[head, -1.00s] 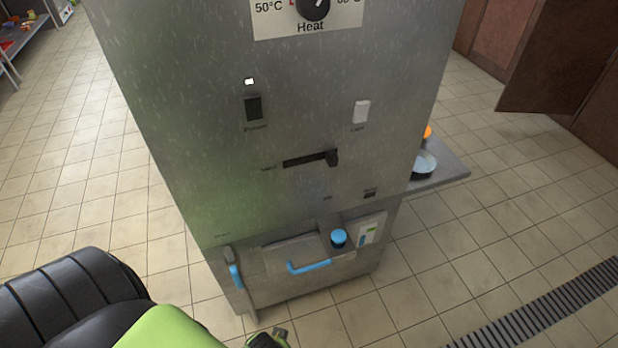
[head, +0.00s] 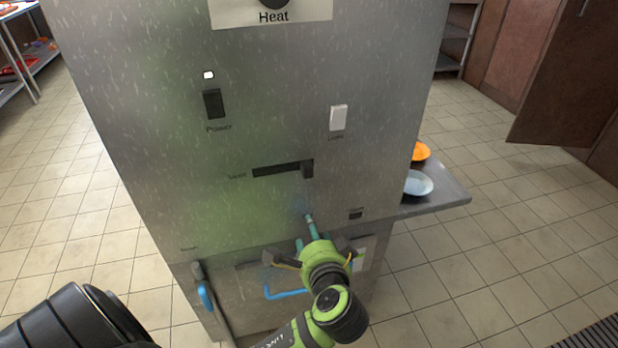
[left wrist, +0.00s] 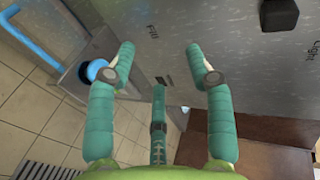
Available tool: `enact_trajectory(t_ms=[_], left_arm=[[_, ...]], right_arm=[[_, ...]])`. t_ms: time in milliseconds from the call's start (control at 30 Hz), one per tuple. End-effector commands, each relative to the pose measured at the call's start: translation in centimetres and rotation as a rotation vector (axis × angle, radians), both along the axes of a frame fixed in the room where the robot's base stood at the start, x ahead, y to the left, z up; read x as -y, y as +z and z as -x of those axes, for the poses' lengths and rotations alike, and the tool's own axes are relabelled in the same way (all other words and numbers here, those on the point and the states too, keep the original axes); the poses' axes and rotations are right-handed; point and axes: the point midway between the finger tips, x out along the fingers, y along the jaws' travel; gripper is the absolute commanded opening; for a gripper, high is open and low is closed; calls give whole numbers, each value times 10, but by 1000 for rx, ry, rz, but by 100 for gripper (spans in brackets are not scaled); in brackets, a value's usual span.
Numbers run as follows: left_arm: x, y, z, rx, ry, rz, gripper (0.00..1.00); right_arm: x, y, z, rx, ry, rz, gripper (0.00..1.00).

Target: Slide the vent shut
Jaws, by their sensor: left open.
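The vent slider is a dark horizontal slot (head: 270,171) on the grey metal cabinet front, labelled Vent at its left. Its black knob (head: 307,170) stands at the slot's right end. In the left wrist view a black knob (left wrist: 280,14) shows at the top right, beyond the fingers. My left gripper (head: 306,230) is below the knob in the head view, apart from it. In the left wrist view its teal fingers (left wrist: 160,65) are spread and empty, facing the panel. My right gripper is not in view.
Above the slot are a black power switch (head: 213,103) and a white light switch (head: 338,118). Below are a blue drawer handle (head: 286,294) and, at left, another blue handle (head: 205,296). A side shelf (head: 440,194) holds a blue bowl (head: 418,184) and an orange one (head: 421,151).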

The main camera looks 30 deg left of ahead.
Motion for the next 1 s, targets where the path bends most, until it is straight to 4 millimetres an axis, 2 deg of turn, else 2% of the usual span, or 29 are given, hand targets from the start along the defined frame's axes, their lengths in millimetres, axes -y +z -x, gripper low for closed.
enact_trajectory(t_ms=[33, 100, 200, 300, 700, 1000], left_arm=[[0, 25, -9, 46, 5, -92, 53], [0, 55, -14, 96, 22, -204, 53], [1, 83, -16, 144, 47, -304, 53], [-1, 96, -18, 164, 61, -353, 53], [-43, 99, -53, 167, 64, -362, 53], [-53, 98, -62, 166, 63, -358, 53]], right_arm=[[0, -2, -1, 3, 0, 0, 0], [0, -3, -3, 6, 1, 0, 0], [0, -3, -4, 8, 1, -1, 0], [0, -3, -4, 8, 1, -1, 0], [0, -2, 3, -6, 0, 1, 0], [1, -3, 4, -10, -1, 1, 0]])
